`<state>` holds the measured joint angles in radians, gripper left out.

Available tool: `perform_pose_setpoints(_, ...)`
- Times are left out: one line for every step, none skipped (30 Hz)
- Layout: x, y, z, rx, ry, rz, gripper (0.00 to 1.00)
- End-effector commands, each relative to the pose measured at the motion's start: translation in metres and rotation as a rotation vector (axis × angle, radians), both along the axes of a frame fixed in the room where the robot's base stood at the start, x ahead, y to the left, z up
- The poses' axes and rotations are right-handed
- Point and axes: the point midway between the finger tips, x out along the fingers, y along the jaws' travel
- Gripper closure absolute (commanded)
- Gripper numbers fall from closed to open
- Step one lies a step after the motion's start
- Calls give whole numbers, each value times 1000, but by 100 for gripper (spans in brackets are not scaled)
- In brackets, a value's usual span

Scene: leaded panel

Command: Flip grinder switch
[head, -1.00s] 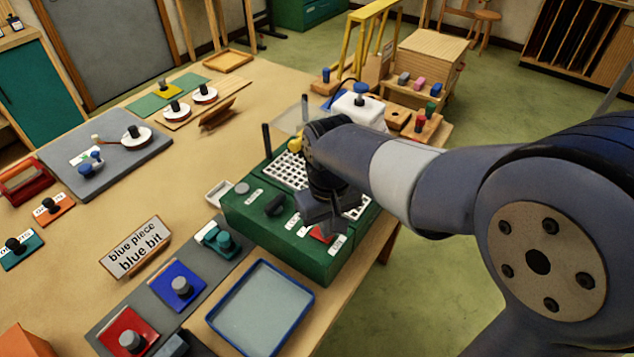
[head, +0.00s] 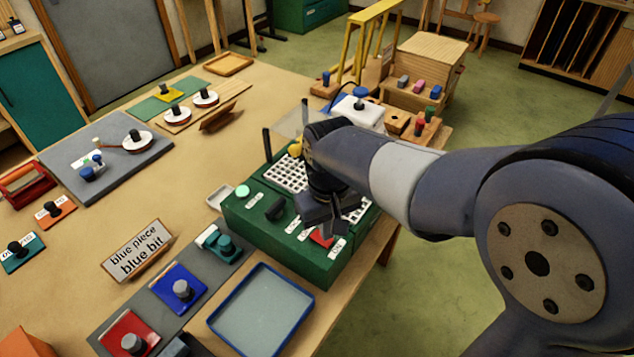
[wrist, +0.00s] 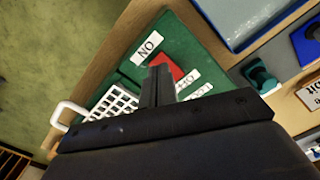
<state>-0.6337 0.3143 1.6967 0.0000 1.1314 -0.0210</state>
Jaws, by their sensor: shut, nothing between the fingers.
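The grinder is a green box (head: 285,262) at the table's near right edge, with a white grid top, a black knob and several white labels. Its red switch (head: 321,238) sits on the front slope by a label reading ON. A round lamp (head: 242,191) on the box glows pale green. My gripper (head: 337,226) is shut and empty, pointing down just over the switch. In the wrist view the red switch (wrist: 168,68) lies right beside my closed fingers (wrist: 158,72), which hide part of it. I cannot tell whether they touch.
A blue-rimmed tray (head: 262,310) stands in front of the grinder. A sign (head: 138,249) reads "blue piece blue bit". Blue (head: 179,288) and red (head: 128,335) plates with knobs lie to the left. Open floor lies right of the table edge.

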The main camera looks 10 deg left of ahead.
Motion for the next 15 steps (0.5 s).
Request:
perform_pose_setpoints(0, 0, 9, 0, 0, 0, 100)
perform_pose_setpoints(0, 0, 11, 0, 0, 0, 100)
perform_pose_setpoints(0, 0, 14, 0, 0, 0, 100)
perform_pose_setpoints(0, 0, 17, 0, 0, 0, 100)
perform_pose_setpoints(0, 0, 19, 0, 0, 0, 100)
perform_pose_setpoints(0, 0, 22, 0, 0, 0, 100)
perform_pose_setpoints(0, 0, 25, 0, 0, 0, 100)
perform_pose_setpoints(0, 0, 27, 0, 0, 0, 100)
perform_pose_setpoints(0, 0, 30, 1, -1, 0, 100)
perform_pose_setpoints(0, 0, 33, 1, -1, 0, 100)
perform_pose_setpoints(0, 0, 35, 1, -1, 0, 100)
perform_pose_setpoints(0, 0, 39, 1, -1, 0, 100)
perform_pose_setpoints(0, 0, 41, 1, -1, 0, 100)
perform_pose_setpoints(0, 0, 43, 1, -1, 0, 100)
perform_pose_setpoints(0, 0, 47, 1, -1, 0, 100)
